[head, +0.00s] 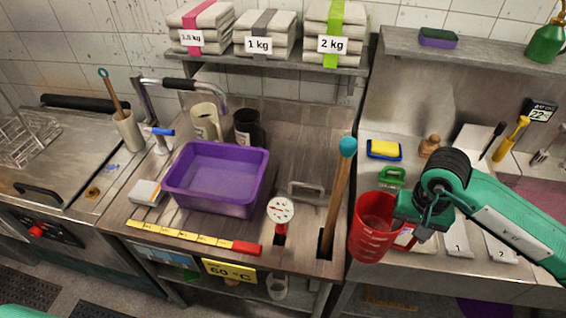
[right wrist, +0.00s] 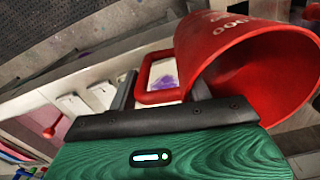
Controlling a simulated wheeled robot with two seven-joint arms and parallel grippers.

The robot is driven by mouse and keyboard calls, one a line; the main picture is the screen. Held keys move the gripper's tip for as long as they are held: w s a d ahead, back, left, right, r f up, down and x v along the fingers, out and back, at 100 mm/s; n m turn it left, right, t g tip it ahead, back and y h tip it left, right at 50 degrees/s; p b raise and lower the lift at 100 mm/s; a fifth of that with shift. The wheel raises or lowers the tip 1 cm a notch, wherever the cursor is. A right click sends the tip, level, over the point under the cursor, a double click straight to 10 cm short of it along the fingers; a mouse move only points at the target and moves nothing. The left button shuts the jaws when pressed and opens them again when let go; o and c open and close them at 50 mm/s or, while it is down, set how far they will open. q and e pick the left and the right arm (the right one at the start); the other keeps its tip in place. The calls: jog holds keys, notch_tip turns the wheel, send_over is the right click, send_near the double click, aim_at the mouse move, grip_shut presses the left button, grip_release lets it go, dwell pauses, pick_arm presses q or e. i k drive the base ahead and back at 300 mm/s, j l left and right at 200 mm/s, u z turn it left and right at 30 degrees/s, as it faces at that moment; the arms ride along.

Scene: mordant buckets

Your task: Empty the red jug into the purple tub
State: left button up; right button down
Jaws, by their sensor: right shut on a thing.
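The red jug (head: 368,244) is at the front of the right-hand counter in the head view and looks about upright. Its open mouth also shows in the right wrist view (right wrist: 235,45); I cannot make out its contents. My right gripper (head: 407,218) is shut on the jug's handle (right wrist: 143,92), on the jug's right side. Whether the jug's base touches the counter is unclear. The purple tub (head: 211,201) stands on the middle bench, left of the jug. No contents show in it. My left gripper is out of view.
A wooden handle with a blue knob (head: 347,147) stands upright between tub and jug, beside a round dial gauge (head: 280,210). A yellow strip (head: 185,235) lies before the tub. Two mugs (head: 248,128) stand behind it. A yellow sponge (head: 384,148) lies behind the jug.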

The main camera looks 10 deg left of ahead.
aim_at(217, 178)
jog(key=j+u, duration=0.35)
jog(key=j, duration=1.65)
